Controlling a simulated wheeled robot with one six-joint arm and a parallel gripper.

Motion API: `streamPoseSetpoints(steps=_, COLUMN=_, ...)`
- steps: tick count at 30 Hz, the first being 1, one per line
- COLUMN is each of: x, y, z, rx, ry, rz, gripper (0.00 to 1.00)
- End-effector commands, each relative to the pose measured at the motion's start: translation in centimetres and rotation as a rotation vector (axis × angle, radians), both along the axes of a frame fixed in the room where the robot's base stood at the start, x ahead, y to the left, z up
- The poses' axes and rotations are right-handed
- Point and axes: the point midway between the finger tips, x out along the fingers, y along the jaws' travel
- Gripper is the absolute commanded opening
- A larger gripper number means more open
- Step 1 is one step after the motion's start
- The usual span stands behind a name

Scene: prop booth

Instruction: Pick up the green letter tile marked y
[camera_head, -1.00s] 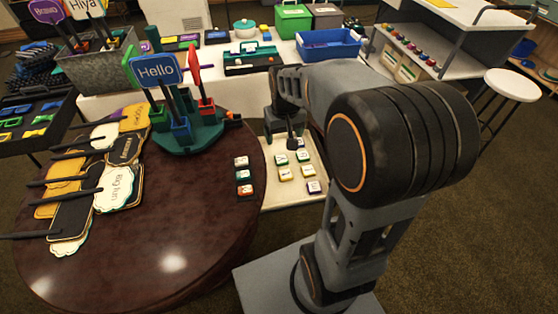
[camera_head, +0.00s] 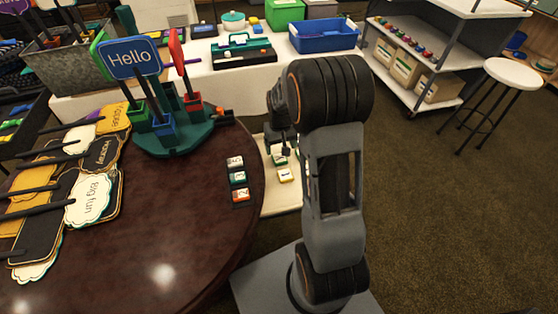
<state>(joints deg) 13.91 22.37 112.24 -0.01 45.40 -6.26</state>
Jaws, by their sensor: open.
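Small letter tiles lie on a cream board (camera_head: 280,205) beside the round table. A green-edged tile (camera_head: 280,160) and a yellow-edged tile (camera_head: 285,175) show there. I cannot read their letters well enough to tell which is y. My gripper (camera_head: 284,150) is open, pointing down just above the green-edged tile; whether it touches is unclear. My arm hides the right part of the board and any tiles there. On the round table's right edge stands a column of tiles: a dark one (camera_head: 235,162), a green one (camera_head: 238,178) and an orange one (camera_head: 240,195).
The dark round table (camera_head: 180,220) holds sign paddles (camera_head: 90,195) and a green stand (camera_head: 175,140) with a Hello sign (camera_head: 133,58). Behind are a blue bin (camera_head: 325,37) and a shelf cart (camera_head: 420,60). A white stool (camera_head: 513,72) stands right, with open carpet before it.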

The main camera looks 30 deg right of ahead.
Motion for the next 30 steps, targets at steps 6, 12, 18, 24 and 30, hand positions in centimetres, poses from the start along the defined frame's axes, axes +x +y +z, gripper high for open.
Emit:
streamPoseSetpoints(steps=6, x=-0.1, y=0.2, z=-1.2, rx=0.0, ry=0.002, rz=0.003, gripper=0.81)
streamPoseSetpoints(steps=12, x=-0.2, y=0.6, z=-3.8, rx=0.0, ry=0.003, rz=0.003, gripper=0.81)
streamPoseSetpoints(steps=18, x=-0.2, y=0.5, z=-5.4, rx=0.0, ry=0.0, rz=0.003, gripper=0.81)
streamPoseSetpoints(steps=24, x=-0.1, y=0.5, z=-5.3, rx=0.0, ry=0.0, rz=0.003, gripper=0.79)
streamPoseSetpoints(steps=30, x=-0.1, y=0.5, z=-5.3, rx=0.0, ry=0.0, rz=0.003, gripper=0.6)
